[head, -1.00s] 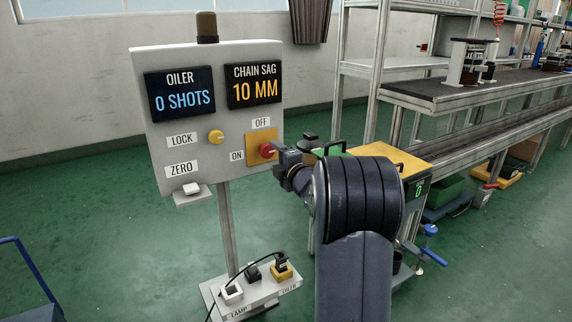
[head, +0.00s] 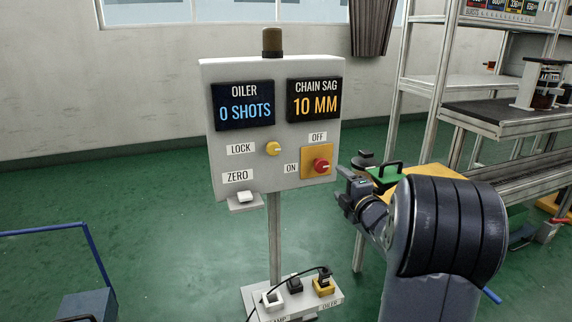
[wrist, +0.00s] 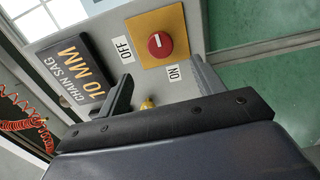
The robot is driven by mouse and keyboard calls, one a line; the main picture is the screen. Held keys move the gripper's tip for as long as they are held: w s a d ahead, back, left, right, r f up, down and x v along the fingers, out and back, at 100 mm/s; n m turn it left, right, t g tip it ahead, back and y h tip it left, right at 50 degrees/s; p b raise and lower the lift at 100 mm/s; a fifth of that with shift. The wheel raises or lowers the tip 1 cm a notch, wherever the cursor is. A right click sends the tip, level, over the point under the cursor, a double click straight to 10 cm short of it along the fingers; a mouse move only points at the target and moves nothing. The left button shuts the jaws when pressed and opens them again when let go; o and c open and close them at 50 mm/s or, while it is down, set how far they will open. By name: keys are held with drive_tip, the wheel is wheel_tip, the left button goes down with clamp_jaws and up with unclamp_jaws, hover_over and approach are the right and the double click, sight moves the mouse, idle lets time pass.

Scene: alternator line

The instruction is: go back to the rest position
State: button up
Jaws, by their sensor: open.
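My gripper (head: 346,178) is open and empty. In the head view it stands just right of the grey control panel (head: 218,165), with a small gap from the red rotary switch (head: 321,166) on its yellow plate. In the wrist view a dark finger (wrist: 120,95) shows beside the panel face. The red switch (wrist: 160,45) shows clear of the finger, between the OFF and ON labels. The panel displays read 0 SHOTS (head: 244,111) and 10 MM (head: 314,105). My arm reaches in from the lower right of the head view.
A socket strip (head: 290,300) with plugs and a black cable lies at the panel's foot. A yellow-topped stand (head: 425,177) with a green item is behind my arm. Shelving and a bench (head: 490,118) stand at right. A blue-railed cart (head: 85,300) is at lower left. Green floor between is clear.

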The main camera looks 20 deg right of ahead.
sight(323, 167)
drive_tip(key=w+b, duration=0.1)
drive_tip(key=w, duration=0.4)
drive_tip(key=w+b, duration=0.1)
drive_tip(key=w, duration=0.5)
drive_tip(key=shift+a, duration=0.2)
drive_tip(key=shift+s, duration=0.1)
